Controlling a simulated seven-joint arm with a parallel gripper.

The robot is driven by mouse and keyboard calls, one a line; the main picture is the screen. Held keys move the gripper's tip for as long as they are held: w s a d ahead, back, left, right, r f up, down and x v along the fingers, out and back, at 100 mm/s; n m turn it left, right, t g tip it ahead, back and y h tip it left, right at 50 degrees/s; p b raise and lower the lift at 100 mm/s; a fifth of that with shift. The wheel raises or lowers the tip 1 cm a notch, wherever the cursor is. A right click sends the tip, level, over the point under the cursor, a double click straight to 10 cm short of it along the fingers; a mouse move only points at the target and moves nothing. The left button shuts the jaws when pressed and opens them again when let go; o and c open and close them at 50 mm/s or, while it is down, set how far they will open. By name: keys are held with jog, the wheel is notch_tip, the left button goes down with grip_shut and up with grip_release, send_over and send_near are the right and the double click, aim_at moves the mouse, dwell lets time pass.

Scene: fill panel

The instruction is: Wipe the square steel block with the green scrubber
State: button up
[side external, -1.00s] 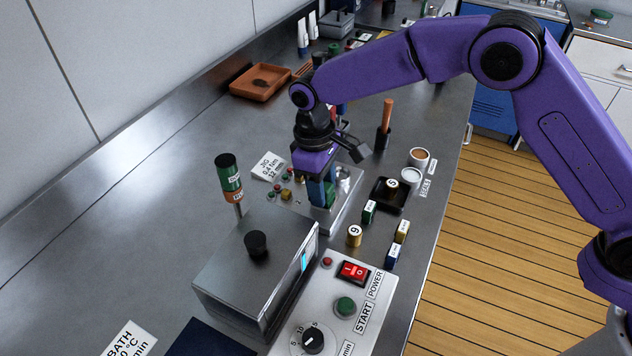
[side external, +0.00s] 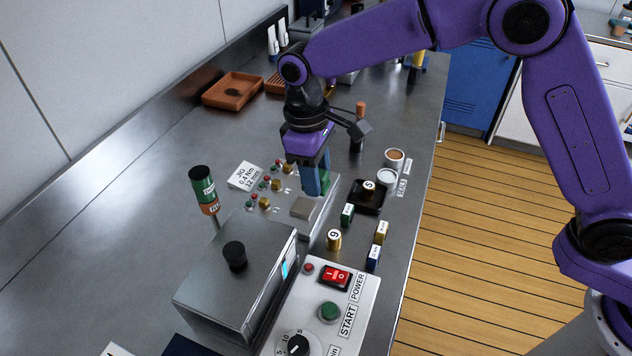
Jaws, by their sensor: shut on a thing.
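My gripper (side external: 314,180) points down over the metal panel (side external: 316,222), shut on the green scrubber (side external: 325,182). Its blue fingers hide part of the scrubber. The square steel block (side external: 302,207) is a plain grey square on the panel, just in front of the fingers. Its top is in clear view. The scrubber is behind and to the right of the block; I cannot tell whether it touches the panel.
Small brass blocks (side external: 264,202) and red and green buttons stand left on the panel. A brass cylinder marked 9 (side external: 334,240), a green block (side external: 347,214) and a black tray (side external: 367,203) are at right.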

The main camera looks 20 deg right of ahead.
jog(key=shift+r, duration=1)
